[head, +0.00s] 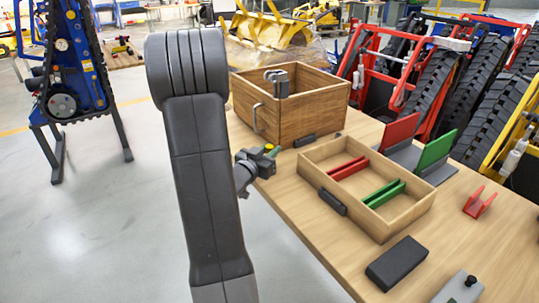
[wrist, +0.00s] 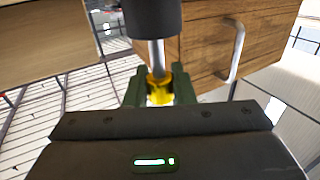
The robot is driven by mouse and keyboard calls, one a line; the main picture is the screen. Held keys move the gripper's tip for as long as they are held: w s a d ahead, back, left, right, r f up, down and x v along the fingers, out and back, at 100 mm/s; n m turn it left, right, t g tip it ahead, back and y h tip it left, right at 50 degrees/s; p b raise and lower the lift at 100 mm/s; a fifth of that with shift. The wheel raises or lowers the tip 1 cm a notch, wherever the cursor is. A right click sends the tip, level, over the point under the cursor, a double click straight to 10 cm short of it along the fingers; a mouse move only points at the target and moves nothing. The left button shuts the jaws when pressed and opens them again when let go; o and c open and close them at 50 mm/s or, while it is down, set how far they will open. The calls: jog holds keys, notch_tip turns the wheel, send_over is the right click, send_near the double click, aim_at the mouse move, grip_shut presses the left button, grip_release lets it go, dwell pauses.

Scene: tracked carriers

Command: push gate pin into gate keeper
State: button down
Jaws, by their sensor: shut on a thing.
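My gripper (wrist: 158,92) is shut on a yellow piece, seemingly part of the gate pin (wrist: 157,55). A bare steel rod runs from the yellow piece to a dark cylinder at the top of the wrist view. In the head view my gripper (head: 268,152) is small and partly hidden by my arm, beside the table's left edge, near the wooden box (head: 318,108). A dark bracket with bent metal hooks (head: 280,82) sits at the box's rim. I cannot tell which part is the gate keeper, nor whether the pin touches it.
The box has a metal handle (head: 257,118) facing my gripper; it also shows in the wrist view (wrist: 236,50). A wooden tray (head: 385,228) with red and green pieces stands nearer. A dark block (head: 397,263) lies in front. Tracked carriers stand behind the table.

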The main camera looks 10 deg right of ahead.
jog(key=shift+r, duration=0.1)
notch_tip(320, 180, up, 10)
jog(key=p, duration=0.2)
jog(key=shift+p, duration=0.35)
